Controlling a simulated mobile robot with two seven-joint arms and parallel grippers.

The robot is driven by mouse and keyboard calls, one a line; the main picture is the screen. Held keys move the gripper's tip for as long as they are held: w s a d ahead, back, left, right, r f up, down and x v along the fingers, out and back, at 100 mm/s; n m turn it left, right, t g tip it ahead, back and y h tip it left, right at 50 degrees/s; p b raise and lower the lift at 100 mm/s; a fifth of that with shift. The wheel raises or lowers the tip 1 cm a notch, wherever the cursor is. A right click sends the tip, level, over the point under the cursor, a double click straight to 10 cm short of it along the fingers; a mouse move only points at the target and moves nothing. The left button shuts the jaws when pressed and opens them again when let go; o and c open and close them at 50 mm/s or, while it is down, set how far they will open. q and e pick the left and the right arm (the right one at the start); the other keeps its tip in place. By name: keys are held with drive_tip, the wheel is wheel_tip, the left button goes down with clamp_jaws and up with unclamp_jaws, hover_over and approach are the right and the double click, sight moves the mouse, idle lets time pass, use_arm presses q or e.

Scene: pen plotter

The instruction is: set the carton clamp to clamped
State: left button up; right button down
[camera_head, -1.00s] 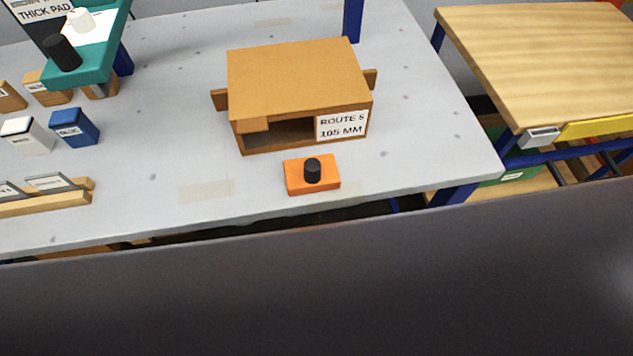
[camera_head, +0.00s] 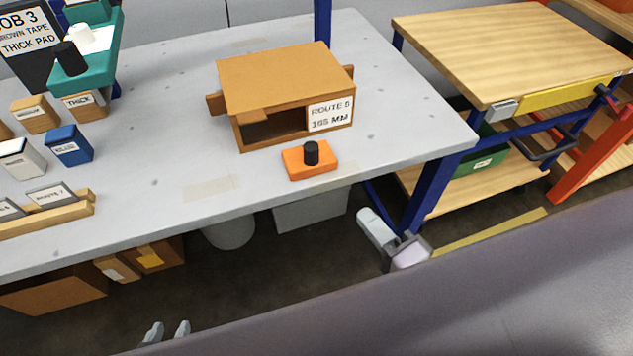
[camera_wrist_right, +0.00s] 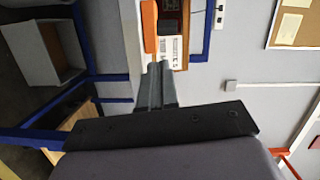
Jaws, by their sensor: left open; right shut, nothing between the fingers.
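The carton clamp, as far as I can tell, is the orange block (camera_head: 296,164) with an upright black knob (camera_head: 311,152), on the grey table in front of the brown carton (camera_head: 285,80). The carton has a "ROUTE 5" label and an open front. The orange block also shows in the right wrist view (camera_wrist_right: 149,25), at the top beyond my fingertips. My right gripper (camera_head: 368,215) is shut and empty, apart from the block, below and right of it, off the table's front edge. My left gripper (camera_head: 167,328) is open and empty at the bottom left; only its fingertips show.
The grey table (camera_head: 400,150) has bare room right of the carton. A teal stand (camera_head: 95,70), small blocks and a wooden card rack (camera_head: 60,218) are on its left. A wooden-topped bench (camera_head: 500,50) stands at the right. Boxes and a bin are under the table.

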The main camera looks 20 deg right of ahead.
sight(317, 151)
use_arm(q)
drive_tip(key=shift+s+a+f, duration=0.15)
drive_tip(key=shift+s+a, duration=0.2)
drive_tip(key=shift+s, duration=0.05)
use_arm(e)
drive_tip(key=shift+s+a+r+m+t, duration=0.35)
drive_tip(key=shift+r+m+t, duration=0.1)
drive_tip(key=shift+m, duration=0.35)
drive_tip(key=shift+w, duration=0.15)
use_arm(q)
drive_tip(key=shift+r, duration=0.25)
use_arm(e)
drive_tip(key=x, duration=1.3)
drive_tip(key=shift+w+f, duration=0.1)
drive_tip(key=shift+w, duration=0.25)
drive_tip(key=x, duration=0.4)
drive_tip(key=shift+w+d, duration=0.3)
drive_tip(key=shift+d, duration=0.05)
use_arm(q)
drive_tip(key=shift+s+f, duration=0.1)
drive_tip(key=shift+f, duration=0.2)
drive_tip(key=shift+s, duration=0.1)
